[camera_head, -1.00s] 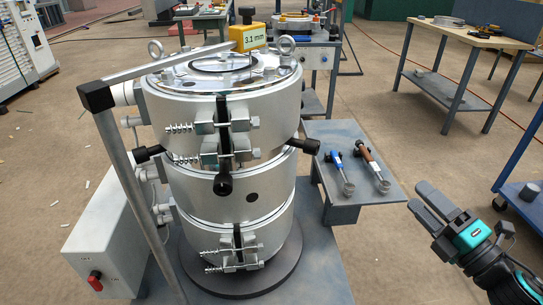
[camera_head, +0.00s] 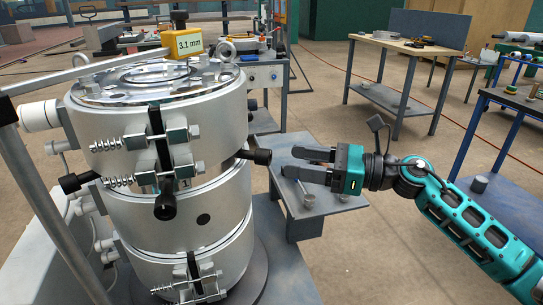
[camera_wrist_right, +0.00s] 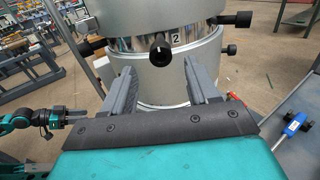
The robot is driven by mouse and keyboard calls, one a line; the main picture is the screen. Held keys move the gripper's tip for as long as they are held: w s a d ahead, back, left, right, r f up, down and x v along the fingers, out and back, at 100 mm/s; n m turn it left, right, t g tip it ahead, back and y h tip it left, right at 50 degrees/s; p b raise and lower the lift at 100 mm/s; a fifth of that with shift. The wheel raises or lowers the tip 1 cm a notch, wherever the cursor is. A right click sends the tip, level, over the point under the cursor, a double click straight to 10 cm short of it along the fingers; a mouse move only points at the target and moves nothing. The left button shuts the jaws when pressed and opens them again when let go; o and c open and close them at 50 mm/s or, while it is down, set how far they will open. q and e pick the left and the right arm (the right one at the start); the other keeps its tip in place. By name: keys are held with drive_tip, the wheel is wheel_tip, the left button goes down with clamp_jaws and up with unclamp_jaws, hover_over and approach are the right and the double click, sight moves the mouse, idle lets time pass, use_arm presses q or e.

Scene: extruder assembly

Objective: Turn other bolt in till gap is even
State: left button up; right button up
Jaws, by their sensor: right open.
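The silver extruder barrel (camera_head: 140,225) stands upright at left in the head view. Black-ended bolts stick out around its upper joint: one at the front (camera_head: 165,205) near a "1", one at the right (camera_head: 257,156), one at the left (camera_head: 75,182). A yellow gauge (camera_head: 189,44) on top reads 3.1 mm. My right gripper (camera_head: 289,162) is open and empty, its fingers pointing at the right bolt, apart from it. In the right wrist view, a black bolt (camera_wrist_right: 160,52) beside a "2" lies ahead between the fingers. My left gripper (camera_wrist_right: 77,118) shows small at left there; its opening is unclear.
Spring-loaded clamps (camera_head: 150,145) stick out from the barrel's front. A small grey side table (camera_head: 335,203) stands below my right gripper; a blue-handled tool (camera_wrist_right: 293,126) lies on it. A workbench (camera_head: 420,50) stands behind.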

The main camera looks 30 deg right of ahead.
sight(270, 157)
drive_tip(key=shift+x, duration=2.95)
drive_tip(key=shift+p, duration=0.3)
drive_tip(key=c, duration=1)
